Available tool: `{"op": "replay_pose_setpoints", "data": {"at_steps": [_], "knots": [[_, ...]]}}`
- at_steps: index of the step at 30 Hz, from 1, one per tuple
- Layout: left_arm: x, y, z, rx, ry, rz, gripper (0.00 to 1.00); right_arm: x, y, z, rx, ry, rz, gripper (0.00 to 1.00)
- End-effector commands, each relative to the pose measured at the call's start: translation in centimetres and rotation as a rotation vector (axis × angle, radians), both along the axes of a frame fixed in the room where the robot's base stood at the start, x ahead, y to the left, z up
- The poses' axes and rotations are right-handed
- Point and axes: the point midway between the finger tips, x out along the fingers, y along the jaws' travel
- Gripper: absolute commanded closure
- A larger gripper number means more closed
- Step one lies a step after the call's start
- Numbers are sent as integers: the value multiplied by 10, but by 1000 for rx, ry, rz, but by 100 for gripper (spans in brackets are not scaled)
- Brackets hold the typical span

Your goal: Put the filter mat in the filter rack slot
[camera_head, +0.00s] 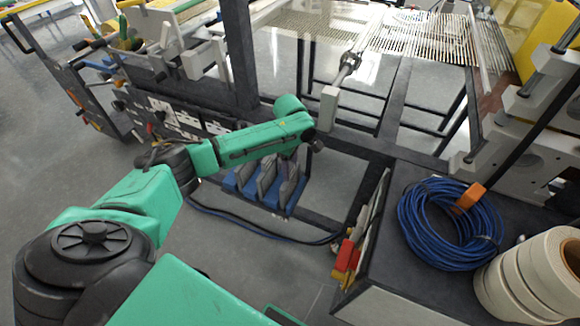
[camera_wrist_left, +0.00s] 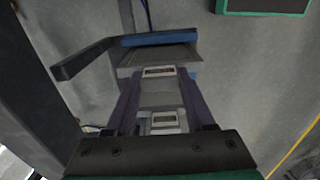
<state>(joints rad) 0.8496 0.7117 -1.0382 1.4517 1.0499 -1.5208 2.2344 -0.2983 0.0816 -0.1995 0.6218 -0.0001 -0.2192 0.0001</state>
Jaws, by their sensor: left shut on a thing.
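A blue filter rack (camera_head: 240,182) with upright grey mats or plates (camera_head: 266,178) stands low beside the dark frame in the head view. My left arm reaches out over it, its wrist just above the rack. In the left wrist view my left gripper (camera_wrist_left: 158,78) has its two dark fingers closed on a grey piece with a pale label, which I take as the filter mat (camera_wrist_left: 160,97). Part of the mat is hidden by the fingers and gripper body. A blue edge (camera_wrist_left: 160,38) shows just beyond it. I cannot tell whether the mat is inside a slot. My right gripper is not in view.
A dark table (camera_head: 385,260) at right holds a blue cable coil (camera_head: 450,222) and pale rolls (camera_head: 535,275). Red and yellow handled tools (camera_head: 347,257) hang at its left edge. Dark frame bars stand behind the rack. Grey floor (camera_head: 235,265) is open in front, crossed by a dark cable.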

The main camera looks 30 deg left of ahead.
Motion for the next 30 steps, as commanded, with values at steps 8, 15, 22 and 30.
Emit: {"op": "replay_pose_setpoints", "data": {"at_steps": [8,15,22,30], "knots": [[0,0,-1,0,0,0,16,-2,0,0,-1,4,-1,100],[0,0,-1,0,0,0,16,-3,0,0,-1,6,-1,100],[1,0,27,-1,-3,0,16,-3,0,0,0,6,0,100],[1,0,98,-2,-3,0,16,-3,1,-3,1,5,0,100]]}}
